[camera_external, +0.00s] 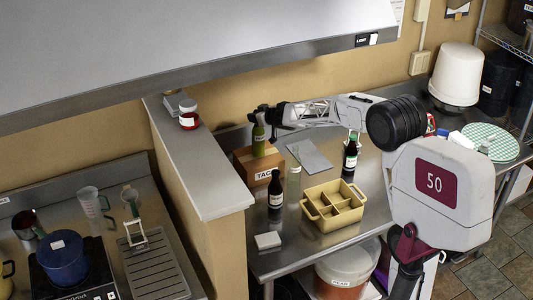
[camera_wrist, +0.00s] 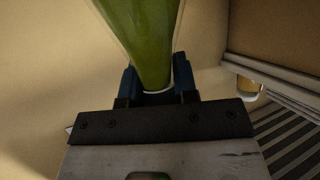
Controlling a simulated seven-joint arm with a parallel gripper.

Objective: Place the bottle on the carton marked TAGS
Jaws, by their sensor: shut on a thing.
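The carton marked TAGS (camera_external: 244,169) is a brown box on the steel counter, against the wall at the back left. My gripper (camera_external: 260,117) is above it, shut on the neck of a green bottle (camera_external: 259,140). The bottle hangs upright, its lower end over the carton's top; I cannot tell whether it touches. In the wrist view my gripper (camera_wrist: 157,85) has its two dark fingers on either side of the green bottle (camera_wrist: 150,35). The bottle's base is out of the wrist view.
A dark bottle (camera_external: 275,190), a clear bottle (camera_external: 294,182) and a yellow divided tray (camera_external: 329,216) stand in front and right of the carton. Another dark bottle (camera_external: 350,158) stands farther right. A grey sheet (camera_external: 309,156) lies beside the carton. A partition wall (camera_external: 205,165) rises at left.

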